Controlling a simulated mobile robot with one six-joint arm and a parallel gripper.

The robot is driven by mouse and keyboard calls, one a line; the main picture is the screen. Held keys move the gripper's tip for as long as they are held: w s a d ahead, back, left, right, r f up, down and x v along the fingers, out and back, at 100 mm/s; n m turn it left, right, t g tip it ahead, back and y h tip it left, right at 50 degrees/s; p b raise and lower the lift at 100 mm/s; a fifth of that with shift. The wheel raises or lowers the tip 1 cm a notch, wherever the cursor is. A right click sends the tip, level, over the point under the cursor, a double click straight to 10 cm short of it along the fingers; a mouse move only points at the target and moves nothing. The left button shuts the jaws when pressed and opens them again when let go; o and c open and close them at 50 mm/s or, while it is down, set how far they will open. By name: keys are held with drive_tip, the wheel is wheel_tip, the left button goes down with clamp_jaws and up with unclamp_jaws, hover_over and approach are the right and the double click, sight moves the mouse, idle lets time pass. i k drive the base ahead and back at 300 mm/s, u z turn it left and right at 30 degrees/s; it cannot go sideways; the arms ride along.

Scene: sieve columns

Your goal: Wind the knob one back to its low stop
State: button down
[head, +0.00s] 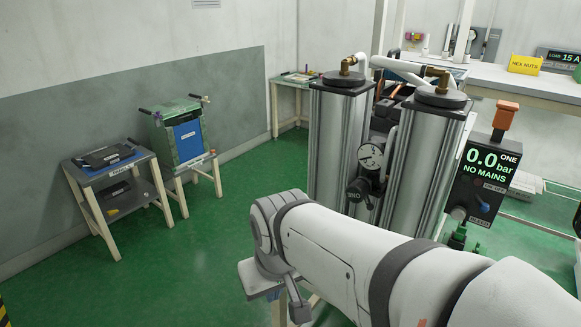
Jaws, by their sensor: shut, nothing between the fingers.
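The black knob one (359,190) sits low between two upright metal columns, under a round white dial gauge (370,157). Its white lettering is small, and its turn position cannot be read. The black panel (483,172) right of the columns reads "ONE", "0.0 bar" and "NO MAINS". My white arm reaches in from the lower right and bends in front of and below the columns. Its last part drops behind the arm's own links, and I cannot make out my gripper or its fingers.
The left column (339,140) and right column (425,165) stand close together, with pipes above. An orange handle (505,114) tops the panel, and a blue-tipped lever (482,206) is on its face. A grey side table (110,168) stands at left. Green floor (215,235) is clear between.

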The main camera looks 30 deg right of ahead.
sight(358, 190)
drive_tip(key=z, duration=1.7)
drive_tip(key=k, duration=1.4)
drive_tip(key=u, duration=0.65)
drive_tip(key=i, duration=1)
drive_tip(key=u, duration=0.05)
